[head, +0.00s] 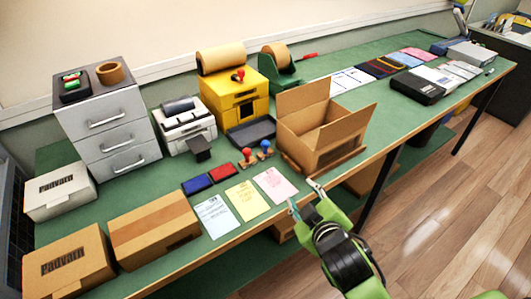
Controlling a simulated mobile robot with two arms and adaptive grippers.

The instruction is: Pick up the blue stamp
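The blue stamp (265,147) stands on the green table, left of the open cardboard box. A red stamp (247,157) stands close to its left. My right gripper (304,196) comes in from the bottom, with its fingertips apart and nothing between them. It is over the table's front edge, to the right of and nearer than the pink sheet (277,185), and well apart from the blue stamp. My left gripper is out of view.
An open cardboard box (318,138) stands just right of the stamps. Red (223,172) and blue (197,185) ink pads lie to their left, with a yellow sheet (246,200) in front. A yellow machine (228,98) stands behind. A closed carton (153,228) is at front left.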

